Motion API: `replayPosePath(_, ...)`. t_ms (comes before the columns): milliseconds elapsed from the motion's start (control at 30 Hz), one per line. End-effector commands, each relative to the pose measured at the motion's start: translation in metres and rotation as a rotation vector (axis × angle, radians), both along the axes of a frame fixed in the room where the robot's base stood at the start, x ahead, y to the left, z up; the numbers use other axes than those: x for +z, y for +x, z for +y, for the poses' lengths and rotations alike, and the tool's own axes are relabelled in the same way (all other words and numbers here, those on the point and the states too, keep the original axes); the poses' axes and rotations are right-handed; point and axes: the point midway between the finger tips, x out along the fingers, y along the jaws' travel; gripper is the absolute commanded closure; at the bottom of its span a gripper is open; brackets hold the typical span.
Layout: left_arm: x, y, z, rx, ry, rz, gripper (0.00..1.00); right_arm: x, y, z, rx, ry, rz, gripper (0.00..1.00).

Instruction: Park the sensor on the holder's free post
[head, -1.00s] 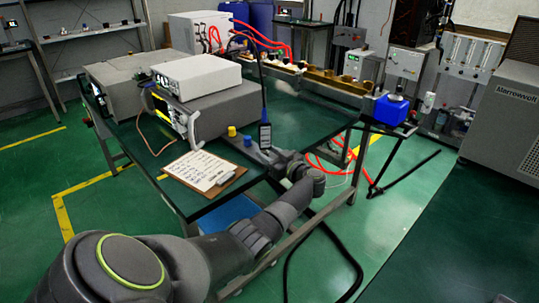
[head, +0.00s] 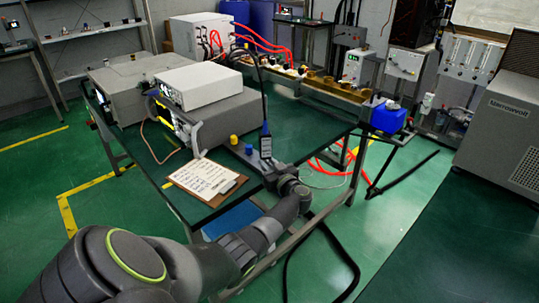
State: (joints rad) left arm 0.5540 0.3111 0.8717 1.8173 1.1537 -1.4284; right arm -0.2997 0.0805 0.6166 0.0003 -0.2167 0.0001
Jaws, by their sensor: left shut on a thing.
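The sensor (head: 265,143) is a slim dark-blue and black piece with a pale label, held upright. A black cable rises from its top toward the instruments. My left gripper (head: 267,163) is at its lower end, near the table's right front edge, and is shut on it. The holder (head: 257,160) is a low grey strip just left of the gripper. It carries a yellow cap (head: 233,139) and a blue cap (head: 248,149). The sensor stands at the holder's right end. My gripper and wrist hide its foot, so I cannot tell whether it touches a post.
A clipboard (head: 205,180) lies at the table's front edge, left of the gripper. Stacked grey instruments (head: 222,110) stand behind the holder. The green tabletop (head: 318,122) is clear to the right.

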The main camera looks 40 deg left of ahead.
Motion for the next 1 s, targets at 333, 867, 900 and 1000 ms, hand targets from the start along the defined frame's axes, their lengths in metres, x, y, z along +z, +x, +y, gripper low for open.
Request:
replayPosePath(333, 0.005, -0.008, 0.003, -0.255, -0.002, 0.007, 0.99, 0.06, 0.001, 0.0, 0.0, 0.0, 0.0, 1.0)
replayPosePath(867, -0.002, -0.013, 0.009, -0.634, -0.001, 0.003, 0.99, 0.073, 0.001, 0.001, 0.0, 0.001, 0.0, 1.0)
replayPosePath(900, -0.002, -0.013, 0.01, -0.649, -0.001, 0.002, 0.99, 0.072, 0.001, 0.001, 0.0, 0.001, 0.0, 1.0)
replayPosePath(1000, -0.002, -0.013, 0.01, -0.679, -0.001, 0.003, 0.99, 0.072, 0.001, 0.001, 0.0, 0.001, 0.0, 1.0)
